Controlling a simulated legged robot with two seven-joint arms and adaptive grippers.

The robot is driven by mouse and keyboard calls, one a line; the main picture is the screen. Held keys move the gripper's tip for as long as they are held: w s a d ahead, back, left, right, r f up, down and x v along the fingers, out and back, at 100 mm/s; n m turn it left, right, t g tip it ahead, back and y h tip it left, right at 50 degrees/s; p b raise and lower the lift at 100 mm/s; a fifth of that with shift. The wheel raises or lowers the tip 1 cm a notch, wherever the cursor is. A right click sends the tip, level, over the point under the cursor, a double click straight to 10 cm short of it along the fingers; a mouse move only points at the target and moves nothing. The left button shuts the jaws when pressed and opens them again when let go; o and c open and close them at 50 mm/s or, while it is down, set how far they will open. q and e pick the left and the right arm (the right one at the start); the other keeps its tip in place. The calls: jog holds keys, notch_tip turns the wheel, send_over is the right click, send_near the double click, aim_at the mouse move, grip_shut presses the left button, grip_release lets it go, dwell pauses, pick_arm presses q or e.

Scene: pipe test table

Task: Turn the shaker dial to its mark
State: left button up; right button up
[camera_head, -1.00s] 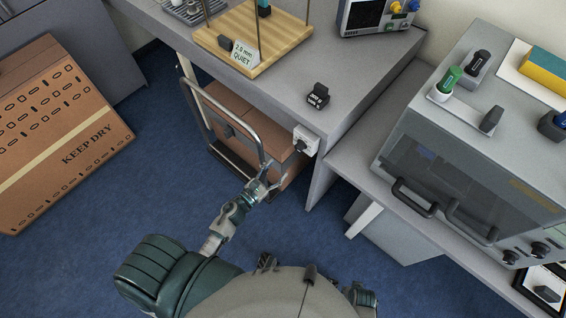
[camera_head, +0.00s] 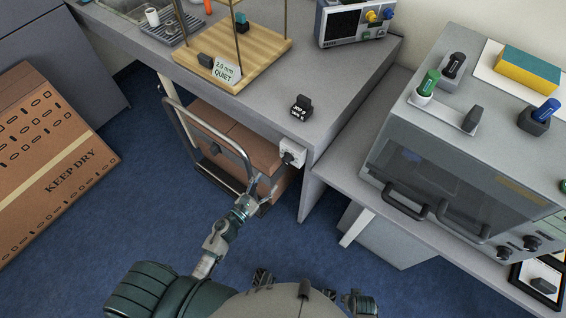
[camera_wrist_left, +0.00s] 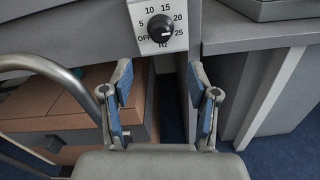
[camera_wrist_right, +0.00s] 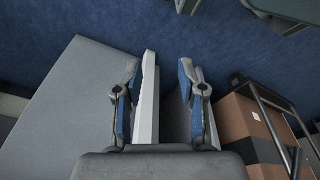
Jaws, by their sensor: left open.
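The shaker dial (camera_wrist_left: 160,27) is a round black knob on a white panel (camera_head: 292,152) at the desk's front edge. In the left wrist view its scale runs from OFF through 5, 10, 15 and 20 to 25 Hz. The white pointer line faces right, toward the 25 side. My left gripper (camera_wrist_left: 158,84) is open and empty, with the dial ahead of its fingers and apart from them. In the head view the left gripper (camera_head: 262,200) is below the panel. My right gripper (camera_wrist_right: 157,84) is open, pointing down past a pale slab edge.
A wooden platform (camera_head: 190,70) with a "2.0 mm QUIET" card and a small black labelled block (camera_head: 301,107) stand on the desk. A metal frame (camera_head: 205,125) and cardboard box (camera_head: 232,138) sit below. A grey cabinet with handles (camera_head: 450,150) stands right.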

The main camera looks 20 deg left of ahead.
aim_at(284, 163)
pick_arm(q)
jog(key=x, duration=1.1)
jog(key=shift+w+d, duration=0.1)
pick_arm(e)
jog(key=shift+s+d+f, duration=0.1)
jog(key=shift+s+f, duration=0.15)
jog(key=shift+f, duration=0.2)
jog(key=shift+s+f, duration=0.2)
jog(key=shift+f, duration=0.25)
pick_arm(q)
grip_shut()
